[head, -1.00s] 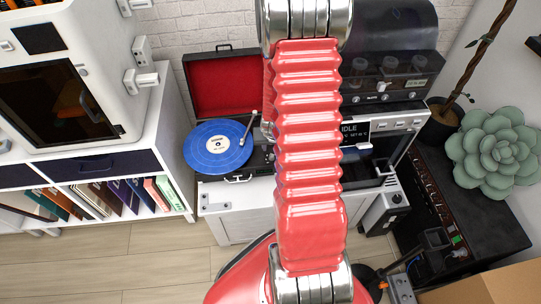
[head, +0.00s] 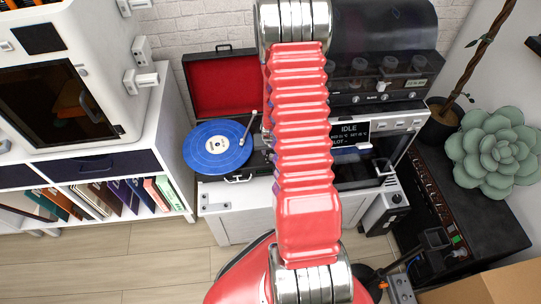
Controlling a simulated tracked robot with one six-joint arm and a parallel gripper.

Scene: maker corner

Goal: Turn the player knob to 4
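The record player (head: 203,172) is an open case with a red-lined lid (head: 224,86), standing on a white cabinet in the head view. A blue record (head: 218,146) lies on it, with a tonearm (head: 248,128) at its right. The player's right part is hidden behind my red arm. I cannot make out the player's knob or any number on it. My gripper is not in view; only red and metal links of my arm show, running down the middle of the picture.
Right of the player stands a machine with a display (head: 349,132) reading IDLE. A black unit with several dials (head: 384,98) is above it. A white shelf (head: 170,120) with records is at left. A succulent (head: 495,150) stands at right. Wooden floor (head: 165,250) shows in front.

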